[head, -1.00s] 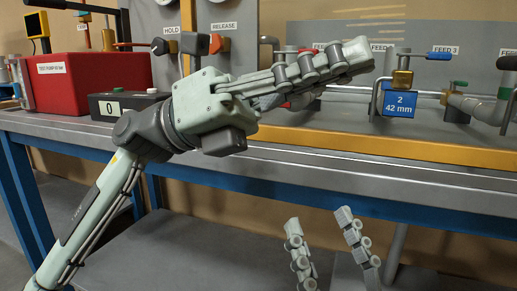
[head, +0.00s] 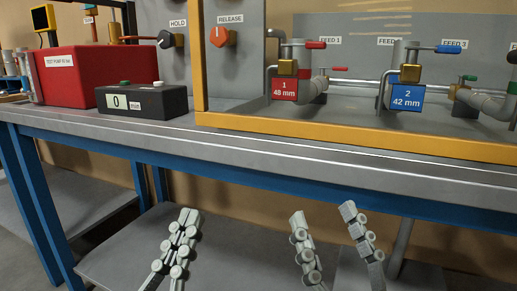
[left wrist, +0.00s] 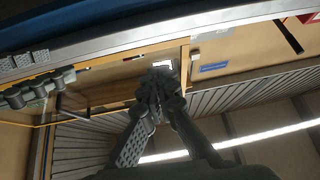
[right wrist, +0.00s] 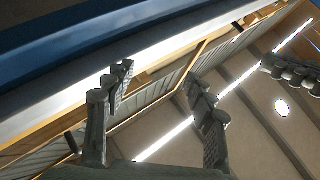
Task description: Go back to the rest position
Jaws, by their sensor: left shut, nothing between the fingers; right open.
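My left gripper (head: 187,218) is low in front of the bench in the head view, its two fingers pressed together with nothing between them. Its closed fingers also show in the left wrist view (left wrist: 160,85). My right gripper (head: 322,214) is to its right at about the same height, fingers spread apart and empty. Its parted fingers show in the right wrist view (right wrist: 155,80). Both grippers are below the bench top's front edge and appear to touch nothing.
The bench (head: 270,165) runs across the view. On it are a red test pump box (head: 85,75), a black box reading 0 (head: 150,103), the HOLD and RELEASE knobs (head: 223,37), and valves with a red tag (head: 284,90) and a blue tag (head: 406,98). A lower shelf (head: 240,255) lies beneath.

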